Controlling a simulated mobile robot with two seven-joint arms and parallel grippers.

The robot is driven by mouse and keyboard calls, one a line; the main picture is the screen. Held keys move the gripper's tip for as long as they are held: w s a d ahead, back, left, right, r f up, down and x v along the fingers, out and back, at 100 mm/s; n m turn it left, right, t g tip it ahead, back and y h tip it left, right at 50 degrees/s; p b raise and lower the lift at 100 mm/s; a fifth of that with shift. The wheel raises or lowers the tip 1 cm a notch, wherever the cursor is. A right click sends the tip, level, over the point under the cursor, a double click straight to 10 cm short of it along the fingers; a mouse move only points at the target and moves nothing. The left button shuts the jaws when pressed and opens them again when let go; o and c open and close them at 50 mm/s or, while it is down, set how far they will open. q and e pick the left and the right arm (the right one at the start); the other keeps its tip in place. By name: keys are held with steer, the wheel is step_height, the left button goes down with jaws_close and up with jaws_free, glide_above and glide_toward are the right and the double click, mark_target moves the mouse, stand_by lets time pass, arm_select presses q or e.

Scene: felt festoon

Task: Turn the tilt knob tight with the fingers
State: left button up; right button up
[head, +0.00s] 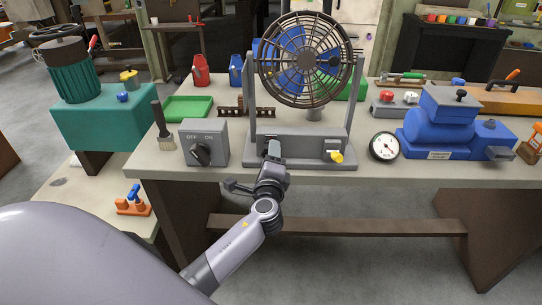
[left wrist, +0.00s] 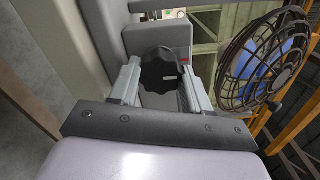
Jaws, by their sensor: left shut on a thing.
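The fan (head: 305,60) stands on the workbench on a grey base (head: 312,147); its round cage also shows at the right of the left wrist view (left wrist: 262,62). My left gripper (head: 272,148) is at the front of the base, left of its middle. In the left wrist view, a black tilt knob with a scalloped rim (left wrist: 160,72) and a small red mark beside it lies between the two fingers of my left gripper (left wrist: 162,80). The fingers are shut on it from both sides. In the head view the gripper hides this knob. My right gripper is not in view.
A grey OFF/ON switch box (head: 204,143) stands left of the fan, beside a brush (head: 163,130). A yellow knob (head: 337,157) is on the base's right front. A round gauge (head: 384,146) and blue machine (head: 437,129) are farther right. The floor before the workbench (head: 400,171) is clear.

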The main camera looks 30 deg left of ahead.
arm_select(q)
steer(key=shift+r, duration=0.1)
steer(key=o, duration=1.1)
steer(key=shift+c, duration=0.2)
steer(key=shift+f, duration=0.3)
